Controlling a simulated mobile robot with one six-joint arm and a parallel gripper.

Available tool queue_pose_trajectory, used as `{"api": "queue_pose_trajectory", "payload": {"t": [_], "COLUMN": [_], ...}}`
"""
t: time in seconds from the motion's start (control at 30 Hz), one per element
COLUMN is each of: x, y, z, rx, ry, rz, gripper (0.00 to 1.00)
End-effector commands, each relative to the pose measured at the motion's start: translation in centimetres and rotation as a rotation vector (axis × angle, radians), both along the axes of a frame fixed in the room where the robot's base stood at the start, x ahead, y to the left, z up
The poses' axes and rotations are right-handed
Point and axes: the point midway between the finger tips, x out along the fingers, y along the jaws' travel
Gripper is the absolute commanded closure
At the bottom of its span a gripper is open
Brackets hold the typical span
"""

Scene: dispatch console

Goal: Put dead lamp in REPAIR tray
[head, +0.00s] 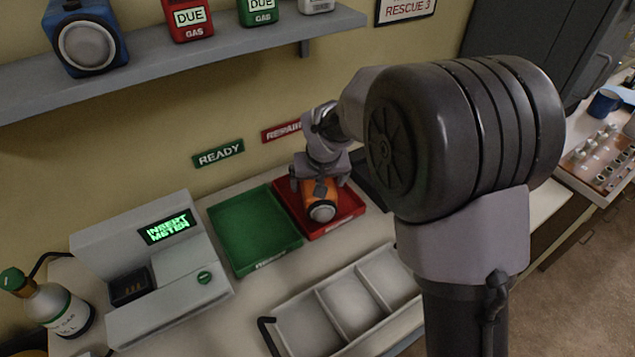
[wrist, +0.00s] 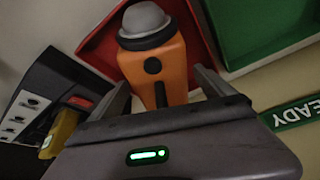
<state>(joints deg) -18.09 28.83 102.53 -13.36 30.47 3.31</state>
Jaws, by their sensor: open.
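The orange lamp (head: 318,193) with a grey domed lens lies in the red tray (head: 349,205) under the REPAIR sign (head: 282,131). In the wrist view the lamp (wrist: 160,62) lies over the red tray (wrist: 97,52). My gripper (head: 320,182) is low over the tray. In the wrist view its two fingers (wrist: 162,85) are on either side of the lamp's lower body, open. I cannot tell whether either finger touches the lamp. The lamp's far end is hidden by my gripper.
An empty green tray (head: 252,228) is beside the red tray, under the READY sign (head: 218,153). A meter station (head: 160,268) stands at left, and an empty grey divided carrier (head: 345,300) is in front. A dark panel with a yellow item (wrist: 62,132) is close to my gripper.

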Motion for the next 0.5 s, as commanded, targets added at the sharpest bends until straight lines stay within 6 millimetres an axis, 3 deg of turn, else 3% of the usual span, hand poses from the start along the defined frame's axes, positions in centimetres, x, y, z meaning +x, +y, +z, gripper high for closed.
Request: {"api": "queue_pose_trajectory", "payload": {"t": [0.03, 0.2, 0.33, 0.5], "x": [-0.5, -2.3, -3.2, -3.6], "y": [-0.1, -0.5, -0.6, -0.7], "z": [2.1, 6.4, 8.4, 9.1], "rx": [0.002, 0.001, 0.000, 0.000], "ry": [-0.004, -0.003, -0.002, 0.000], "rz": [0.000, 0.000, 0.001, 0.001], "gripper": [0.07, 0.07, 0.07, 0.07]}}
